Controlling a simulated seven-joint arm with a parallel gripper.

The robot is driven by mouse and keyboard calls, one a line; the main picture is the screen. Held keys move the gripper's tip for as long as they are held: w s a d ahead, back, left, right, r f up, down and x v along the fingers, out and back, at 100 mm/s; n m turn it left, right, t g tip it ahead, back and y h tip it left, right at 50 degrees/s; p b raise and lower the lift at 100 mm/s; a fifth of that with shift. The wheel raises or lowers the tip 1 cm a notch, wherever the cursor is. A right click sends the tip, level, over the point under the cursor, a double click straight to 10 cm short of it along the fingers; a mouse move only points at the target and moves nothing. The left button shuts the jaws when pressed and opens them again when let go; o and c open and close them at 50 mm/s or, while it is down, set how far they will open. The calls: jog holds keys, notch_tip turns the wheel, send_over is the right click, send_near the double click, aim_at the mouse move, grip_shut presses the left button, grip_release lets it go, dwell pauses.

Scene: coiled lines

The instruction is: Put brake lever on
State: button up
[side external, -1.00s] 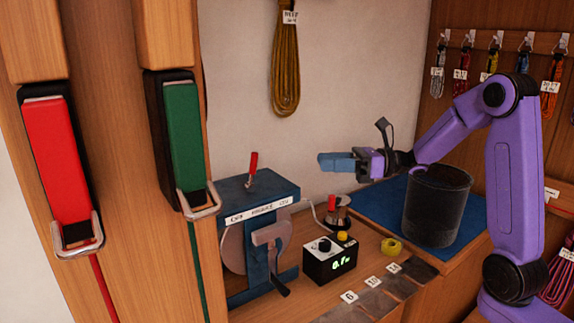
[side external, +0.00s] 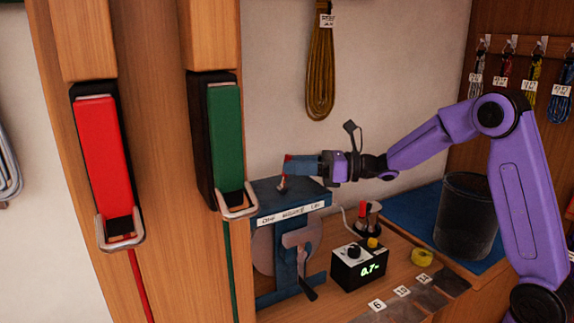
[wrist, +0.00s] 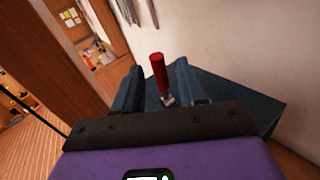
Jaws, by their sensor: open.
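The brake lever is a short red handle (wrist: 159,70) on a small metal pivot on top of the blue coiling machine (side external: 290,197). In the wrist view the red handle stands between my two open blue fingers, with space on both sides. In the side view my gripper (side external: 292,165) is level with the handle, just above the machine's top, and its fingers partly hide the lever (side external: 283,183). The gripper (wrist: 155,82) holds nothing. I cannot tell whether a finger touches the lever.
A black box with a green display (side external: 360,266) and a yellow tape roll (side external: 421,257) sit on the bench right of the machine. A dark bin (side external: 466,220) stands on a blue mat. Red (side external: 104,155) and green (side external: 227,135) levers are on the wooden post at left.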

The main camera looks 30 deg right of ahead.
jog(key=shift+x, duration=1.15)
grip_shut()
jog(key=shift+d+f+m+t+y, duration=0.15)
jog(key=shift+d+m+t+y, duration=0.2)
jog(key=shift+m+y, duration=0.2)
grip_release()
jog(key=shift+d, duration=0.1)
jog(key=v, duration=1.7)
jog(key=shift+s, duration=0.2)
jog(key=shift+d, duration=0.1)
